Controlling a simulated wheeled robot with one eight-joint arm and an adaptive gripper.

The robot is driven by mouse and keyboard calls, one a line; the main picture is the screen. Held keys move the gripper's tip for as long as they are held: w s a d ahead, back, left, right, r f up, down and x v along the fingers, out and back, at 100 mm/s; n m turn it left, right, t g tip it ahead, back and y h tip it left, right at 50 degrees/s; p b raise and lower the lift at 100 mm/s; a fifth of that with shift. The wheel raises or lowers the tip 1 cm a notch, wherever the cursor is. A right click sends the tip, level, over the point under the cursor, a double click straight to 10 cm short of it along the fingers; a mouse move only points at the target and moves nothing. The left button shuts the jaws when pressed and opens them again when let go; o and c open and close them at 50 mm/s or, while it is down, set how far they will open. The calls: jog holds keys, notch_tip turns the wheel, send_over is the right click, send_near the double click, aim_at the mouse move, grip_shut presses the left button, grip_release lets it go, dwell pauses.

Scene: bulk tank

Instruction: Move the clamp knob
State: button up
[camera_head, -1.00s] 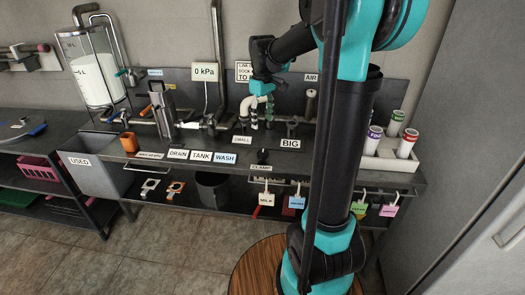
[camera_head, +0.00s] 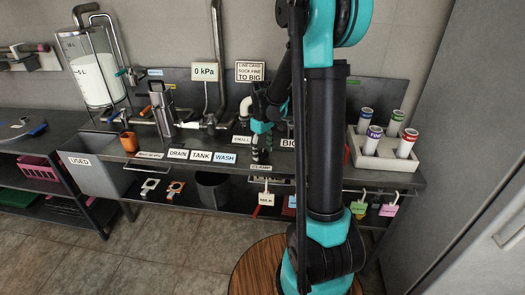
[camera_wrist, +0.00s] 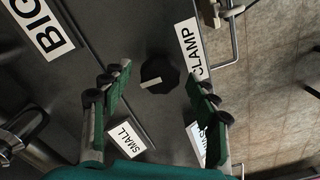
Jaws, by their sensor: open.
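The clamp knob (camera_wrist: 160,75) is a round black knob with a white pointer line, on the dark bench top beside the CLAMP label (camera_wrist: 189,48). In the wrist view it lies ahead of and between my open fingers, apart from both. My gripper (camera_wrist: 160,88) is open and empty, with dark fingers and green pads on either side. In the head view my gripper (camera_head: 261,156) points down over the front of the bench, above the CLAMP label (camera_head: 262,168). There the knob is hidden behind the gripper.
The BIG label (camera_wrist: 39,27) and SMALL label (camera_wrist: 125,139) lie near the knob. A rail (camera_wrist: 231,12) runs along the bench front. A white rack (camera_head: 387,159) with several capped tubes stands at right. Pipes and a gauge sign (camera_head: 205,72) stand behind.

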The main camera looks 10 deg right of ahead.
jog(key=c, duration=1.2)
jog(key=shift+o, duration=0.2)
jog(key=m, duration=0.3)
jog(key=shift+m, duration=0.4)
jog(key=m, duration=0.3)
jog(key=shift+m, duration=0.4)
jog(key=m, duration=0.3)
jog(key=shift+m, duration=0.3)
jog(key=shift+d+m, duration=0.1)
jog(key=shift+m, duration=1.6)
